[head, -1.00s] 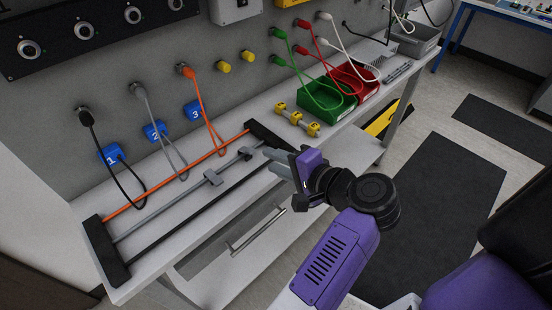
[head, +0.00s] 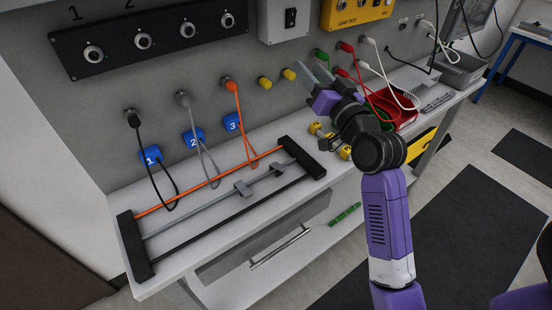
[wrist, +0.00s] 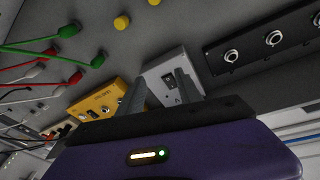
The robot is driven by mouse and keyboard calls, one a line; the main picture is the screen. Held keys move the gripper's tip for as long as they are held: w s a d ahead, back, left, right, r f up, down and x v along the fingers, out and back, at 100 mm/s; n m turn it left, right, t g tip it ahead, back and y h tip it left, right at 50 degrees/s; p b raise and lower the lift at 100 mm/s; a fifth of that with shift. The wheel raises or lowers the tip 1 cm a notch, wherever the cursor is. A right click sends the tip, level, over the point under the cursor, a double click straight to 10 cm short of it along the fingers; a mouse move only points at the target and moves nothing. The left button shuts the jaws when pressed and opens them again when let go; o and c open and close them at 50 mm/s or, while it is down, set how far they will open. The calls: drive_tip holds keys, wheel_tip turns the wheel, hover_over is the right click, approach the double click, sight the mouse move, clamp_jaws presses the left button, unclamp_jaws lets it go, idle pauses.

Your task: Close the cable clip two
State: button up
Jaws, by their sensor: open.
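Two grey cable clips sit on the grey middle cable of the black-ended rack (head: 130,245) on the bench: a left clip (head: 242,188) and a right clip (head: 277,169). I cannot tell which is number two, or whether either is open. An orange cable (head: 205,184) and a black cable (head: 235,216) run on either side. My gripper (head: 317,74) is open and empty, raised near the back wall, up and right of the clips and well apart from them. In the wrist view its two fingers (wrist: 160,95) point toward the wall; no clip shows there.
Blue tags (head: 193,136) and plugged cables hang behind the rack. A yellow box (head: 358,12) and a grey switch box (head: 284,20) are on the wall near my gripper. A red bin (head: 393,108) and yellow-ended parts (head: 345,152) lie on the bench to the right.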

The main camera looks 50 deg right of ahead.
drive_tip(key=a+f+n+y, duration=0.35)
drive_tip(key=a+f, duration=0.25)
drive_tip(key=f, duration=0.4)
drive_tip(key=n, duration=0.2)
approach(282, 166)
drive_tip(key=shift+y, duration=0.25)
drive_tip(key=x, duration=0.4)
drive_tip(key=shift+w+d+r+p, duration=0.15)
drive_tip(key=shift+w+r+p, duration=0.1)
drive_tip(key=shift+w+p, duration=0.1)
drive_tip(key=shift+p+x, duration=0.55)
drive_tip(key=shift+x, duration=3.3)
drive_tip(key=shift+f, duration=0.15)
drive_tip(key=shift+c, duration=0.2)
clamp_jaws()
